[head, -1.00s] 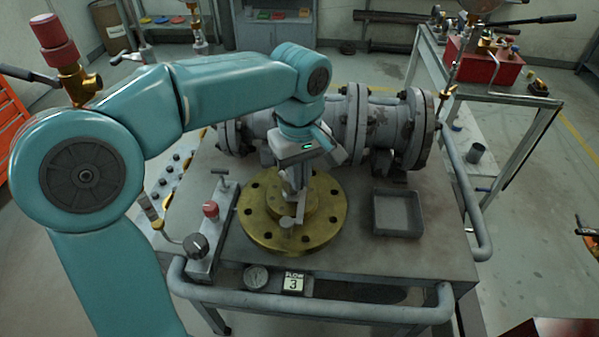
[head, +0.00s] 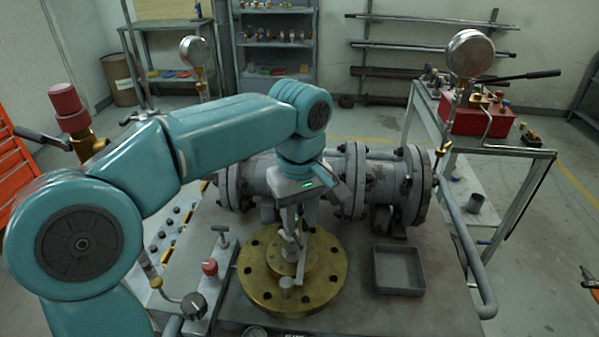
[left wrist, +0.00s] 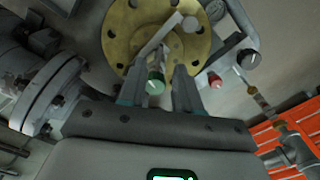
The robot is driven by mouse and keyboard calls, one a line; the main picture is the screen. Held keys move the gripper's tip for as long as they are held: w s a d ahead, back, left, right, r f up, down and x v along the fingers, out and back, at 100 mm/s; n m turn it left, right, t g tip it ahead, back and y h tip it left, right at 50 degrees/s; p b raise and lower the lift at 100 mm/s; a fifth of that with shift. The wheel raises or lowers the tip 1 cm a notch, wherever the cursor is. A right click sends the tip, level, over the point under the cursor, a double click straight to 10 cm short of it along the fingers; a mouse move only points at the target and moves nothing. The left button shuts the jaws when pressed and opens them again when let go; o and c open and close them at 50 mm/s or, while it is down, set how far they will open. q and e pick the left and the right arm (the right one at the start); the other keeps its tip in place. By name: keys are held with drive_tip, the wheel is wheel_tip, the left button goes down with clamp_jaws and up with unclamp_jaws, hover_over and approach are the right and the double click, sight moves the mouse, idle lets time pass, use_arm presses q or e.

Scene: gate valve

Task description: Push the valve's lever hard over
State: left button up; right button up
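The valve's round brass flange (head: 258,287) lies on the bench in the head view, with a ring of bolt holes and a raised hub. A thin grey lever (head: 301,268) crosses the hub, with a round grey knob (head: 287,284) at its near end. My left gripper (head: 292,238) points down over the hub's far side. In the left wrist view the lever (left wrist: 158,38) runs across the flange (left wrist: 118,40). The left fingers (left wrist: 157,78) stand apart on either side of a green-topped post (left wrist: 155,84); contact is unclear. My right gripper is out of view.
A grey flanged pipe (head: 330,185) lies behind the flange, close to my left gripper. An empty grey tray (head: 399,270) sits to the right. A red-knobbed block (head: 210,268) stands at the left. A rail (head: 465,235) edges the bench.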

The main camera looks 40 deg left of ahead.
sight(299, 241)
use_arm(q)
wheel_tip(299, 241, up, 11)
drive_tip(key=p, duration=0.2)
drive_tip(key=shift+r+p, duration=0.2)
drive_tip(key=shift+p, duration=0.15)
